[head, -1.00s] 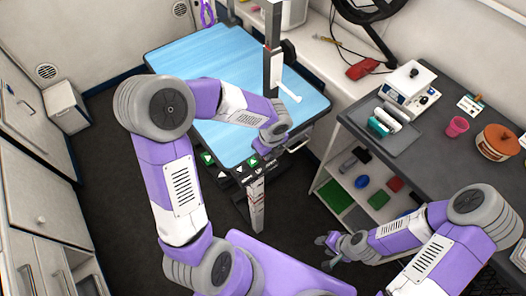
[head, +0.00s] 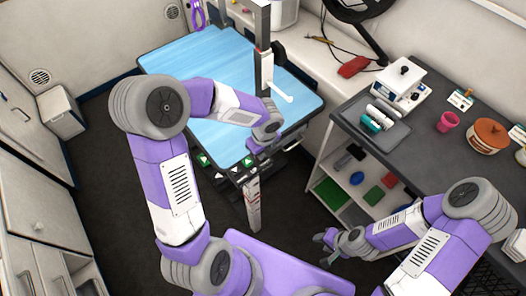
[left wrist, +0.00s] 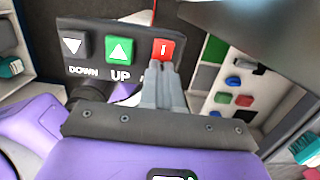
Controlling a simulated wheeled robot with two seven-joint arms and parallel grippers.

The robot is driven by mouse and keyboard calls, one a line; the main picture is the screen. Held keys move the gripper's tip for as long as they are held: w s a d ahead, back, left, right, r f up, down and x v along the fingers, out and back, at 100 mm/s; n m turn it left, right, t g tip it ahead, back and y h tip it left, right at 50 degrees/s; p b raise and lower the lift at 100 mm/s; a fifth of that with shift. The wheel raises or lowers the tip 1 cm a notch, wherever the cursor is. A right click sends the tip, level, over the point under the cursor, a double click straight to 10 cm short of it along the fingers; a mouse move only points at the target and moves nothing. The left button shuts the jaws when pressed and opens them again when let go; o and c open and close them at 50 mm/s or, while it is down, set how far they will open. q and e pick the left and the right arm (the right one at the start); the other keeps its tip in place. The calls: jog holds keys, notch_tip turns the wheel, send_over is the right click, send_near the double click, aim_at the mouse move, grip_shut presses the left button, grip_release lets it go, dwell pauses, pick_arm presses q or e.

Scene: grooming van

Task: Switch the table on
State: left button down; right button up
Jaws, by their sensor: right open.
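The grooming table (head: 195,60) has a blue top and stands at the back middle in the head view. In the head view my left arm hides most of that gripper. My right gripper (head: 325,243) is open and empty beside the shelf unit.
A grooming post rises from the table's right side. The dark floor left of the table is clear.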

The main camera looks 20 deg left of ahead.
pick_arm(q)
jog(key=shift+a+f, duration=0.3)
jog(key=shift+a, duration=0.3)
jog(key=shift+r+p, duration=0.4)
jog(key=r+p, duration=0.1)
jog(key=d+r+p, duration=0.1)
jog(key=r, duration=0.1)
jog(key=r+p, duration=0.1)
jog(key=r, duration=0.1)
jog(key=shift+s+d+r+p, duration=0.1)
jog(key=shift+d+r+p, duration=0.1)
jog(key=shift+d+p, duration=0.15)
notch_tip(320, 180, up, 18)
jog(key=s+d+p, duration=0.1)
jog(key=d+p, duration=0.1)
jog(key=p, duration=0.2)
jog(key=shift+r, duration=0.15)
